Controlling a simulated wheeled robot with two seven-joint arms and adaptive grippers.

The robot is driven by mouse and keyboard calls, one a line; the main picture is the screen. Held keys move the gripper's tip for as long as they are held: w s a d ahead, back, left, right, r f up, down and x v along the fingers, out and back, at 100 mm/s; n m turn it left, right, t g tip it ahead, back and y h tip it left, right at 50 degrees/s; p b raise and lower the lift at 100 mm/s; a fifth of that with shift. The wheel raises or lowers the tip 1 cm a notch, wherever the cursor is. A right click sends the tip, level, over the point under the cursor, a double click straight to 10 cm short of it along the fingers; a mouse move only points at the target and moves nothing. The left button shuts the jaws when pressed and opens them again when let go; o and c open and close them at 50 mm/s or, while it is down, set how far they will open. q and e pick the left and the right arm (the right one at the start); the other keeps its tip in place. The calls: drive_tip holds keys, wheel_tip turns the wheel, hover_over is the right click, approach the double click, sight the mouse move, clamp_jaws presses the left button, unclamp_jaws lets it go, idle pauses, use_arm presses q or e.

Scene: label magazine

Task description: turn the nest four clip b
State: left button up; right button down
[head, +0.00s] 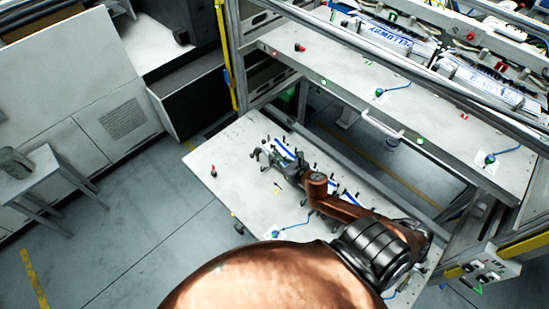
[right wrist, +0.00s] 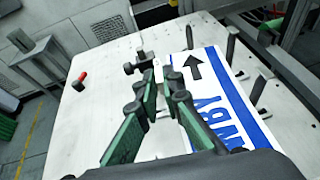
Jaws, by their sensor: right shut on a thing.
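The clip stands beside the end of the white label stack (right wrist: 207,72), which bears a black arrow and blue print. The fingers hide the clip's lower part. Which nest number this is cannot be read. My left gripper is not in view.
Dark upright posts (right wrist: 232,46) stand around the labels. A red-topped peg (right wrist: 79,81) stands on the bare table at left. In the head view, a shelf (head: 340,75) and frame rails stand above and behind the table.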

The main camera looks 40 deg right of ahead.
drive_tip(key=w+a+m+g+h+p, duration=0.1)
drive_tip(key=m+g+h+p, duration=0.1)
drive_tip(key=m+g+h, duration=0.1)
drive_tip(key=w+a+m+g+h+p, duration=0.1)
drive_tip(key=m+g+h, duration=0.3)
drive_tip(key=m, duration=0.3)
drive_tip(key=w+a+m+g+h+p, duration=0.1)
drive_tip(key=m+g+h+p, duration=0.1)
drive_tip(key=m+g+h, duration=0.2)
drive_tip(key=shift+w+a+m+h+p, duration=0.1)
drive_tip(key=shift+a+m+h+p, duration=0.2)
drive_tip(key=shift+m+h, duration=0.55)
drive_tip(key=shift+w+d+m+g+h+b, duration=0.15)
drive_tip(key=shift+m+g+b, duration=0.3)
drive_tip(key=shift+m+g, duration=0.25)
drive_tip(key=shift+w+a+m+g+h+b, duration=0.1)
drive_tip(key=shift+m+g+b, duration=0.35)
drive_tip(key=shift+g, duration=0.35)
